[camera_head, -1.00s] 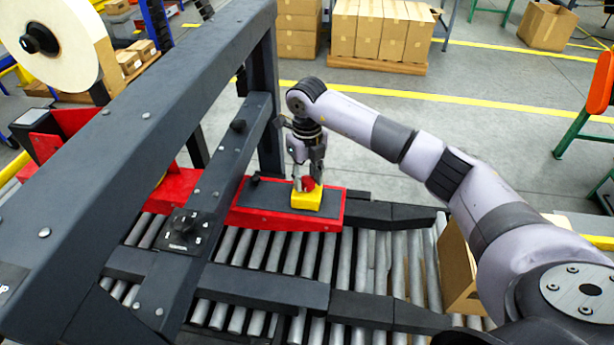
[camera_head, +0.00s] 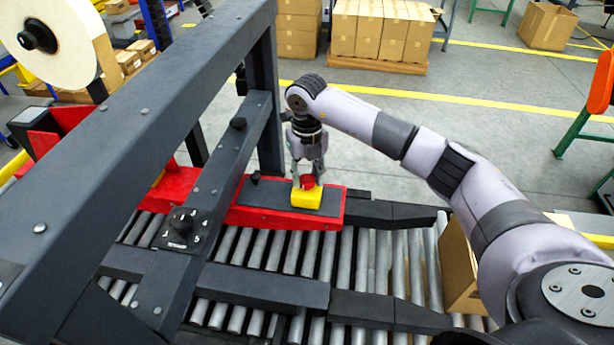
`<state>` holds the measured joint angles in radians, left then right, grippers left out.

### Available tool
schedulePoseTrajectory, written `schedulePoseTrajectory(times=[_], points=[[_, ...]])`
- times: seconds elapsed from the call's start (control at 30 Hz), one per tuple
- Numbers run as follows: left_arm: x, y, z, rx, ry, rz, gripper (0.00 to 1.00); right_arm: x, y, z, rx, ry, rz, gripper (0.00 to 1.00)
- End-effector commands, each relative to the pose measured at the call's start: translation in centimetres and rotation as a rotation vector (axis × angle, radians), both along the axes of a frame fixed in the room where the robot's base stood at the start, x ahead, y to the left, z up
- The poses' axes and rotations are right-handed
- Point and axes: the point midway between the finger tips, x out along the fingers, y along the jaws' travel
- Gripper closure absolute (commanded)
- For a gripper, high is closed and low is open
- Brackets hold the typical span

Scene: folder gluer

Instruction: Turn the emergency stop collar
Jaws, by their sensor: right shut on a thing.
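The emergency stop is a yellow box (camera_head: 306,198) with a red collar (camera_head: 308,182) on top. It sits on the dark top plate of a red housing (camera_head: 262,213) beside the rollers. My right gripper (camera_head: 308,178) points down from above and is shut on the red collar, its fingers on either side of it. The fingers partly hide the collar. My left gripper is not in view.
A thick dark frame beam (camera_head: 130,115) crosses the left side, with a dial plate (camera_head: 180,229) on a lower bar. Rollers (camera_head: 395,270) fill the lower middle. An open cardboard box (camera_head: 458,270) stands at right, near my right arm.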

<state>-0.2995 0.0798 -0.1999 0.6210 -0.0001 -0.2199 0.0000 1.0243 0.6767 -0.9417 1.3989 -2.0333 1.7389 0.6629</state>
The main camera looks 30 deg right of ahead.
Motion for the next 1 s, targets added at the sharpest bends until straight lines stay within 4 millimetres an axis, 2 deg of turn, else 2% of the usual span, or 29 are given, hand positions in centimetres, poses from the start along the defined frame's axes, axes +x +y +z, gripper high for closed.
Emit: schedulePoseTrajectory(times=[0.5, 1.0], points=[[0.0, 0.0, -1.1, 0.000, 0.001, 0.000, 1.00, 0.1, -0.1, 0.0, -0.001, -0.003, -0.434, 0.94], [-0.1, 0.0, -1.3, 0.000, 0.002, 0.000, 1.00, 0.1, -0.1, 0.1, 0.000, -0.003, -0.615, 0.94]])
